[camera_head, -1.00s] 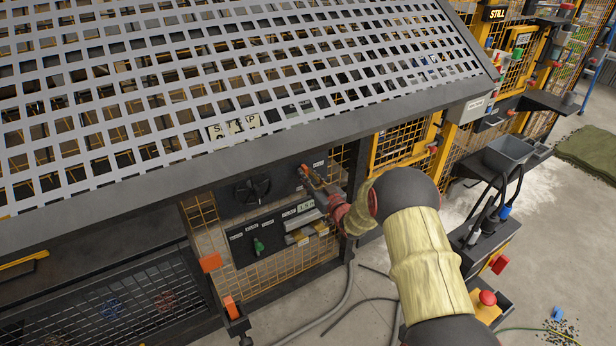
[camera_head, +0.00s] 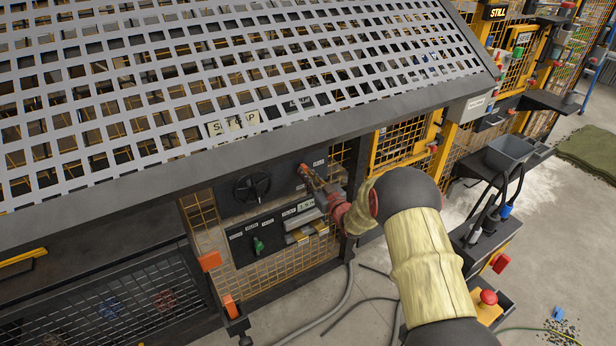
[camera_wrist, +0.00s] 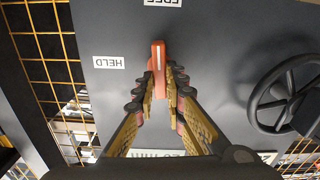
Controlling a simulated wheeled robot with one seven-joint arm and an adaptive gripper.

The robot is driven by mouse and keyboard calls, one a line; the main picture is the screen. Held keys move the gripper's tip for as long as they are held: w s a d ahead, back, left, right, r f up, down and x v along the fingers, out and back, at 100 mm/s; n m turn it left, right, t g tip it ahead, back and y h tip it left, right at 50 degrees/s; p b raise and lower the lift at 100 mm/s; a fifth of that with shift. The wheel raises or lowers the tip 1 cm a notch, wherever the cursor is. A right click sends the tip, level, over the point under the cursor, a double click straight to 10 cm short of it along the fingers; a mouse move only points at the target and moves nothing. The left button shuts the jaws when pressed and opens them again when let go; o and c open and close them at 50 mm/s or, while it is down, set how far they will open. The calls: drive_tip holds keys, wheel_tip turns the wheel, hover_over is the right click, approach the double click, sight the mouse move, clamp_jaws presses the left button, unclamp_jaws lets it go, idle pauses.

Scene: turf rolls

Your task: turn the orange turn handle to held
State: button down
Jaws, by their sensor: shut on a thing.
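The orange turn handle (camera_wrist: 158,60) is on a dark grey panel (camera_wrist: 215,60). In the wrist view its white stripe runs upright, its upper end towards the upside-down FREE label (camera_wrist: 163,3). The HELD label (camera_wrist: 108,62), also upside down, is to the left of the handle. My gripper (camera_wrist: 159,78) is shut on the handle, one finger on each side. In the head view the handle (camera_head: 303,169) shows as a small orange bit at the tips of my gripper (camera_head: 310,178), with my wrist covering part of the panel.
A black handwheel (camera_wrist: 287,95) is on the same panel, right of the handle in the wrist view. A green knob (camera_head: 258,245) is on a lower panel. A slotted grey canopy (camera_head: 200,85) overhangs the panel. Yellow mesh (camera_wrist: 45,70) borders it.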

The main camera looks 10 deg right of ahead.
drive_tip(key=shift+s+a+f+n+b, duration=0.1)
drive_tip(key=shift+a+f+n+b, duration=0.15)
drive_tip(key=shift+n, duration=2.55)
drive_tip(key=shift+s+a+f+n+b, duration=0.15)
drive_tip(key=shift+n+b, duration=0.25)
drive_tip(key=shift+n, duration=2.4)
drive_tip(key=shift+w+a+f+n+b, duration=0.1)
drive_tip(key=shift+f+n+b, duration=0.15)
drive_tip(key=shift+n, duration=2.55)
drive_tip(key=c, duration=1.9)
unclamp_jaws()
drive_tip(key=shift+o, duration=0.3)
drive_tip(key=shift+r, duration=0.1)
drive_tip(key=v, duration=1.2)
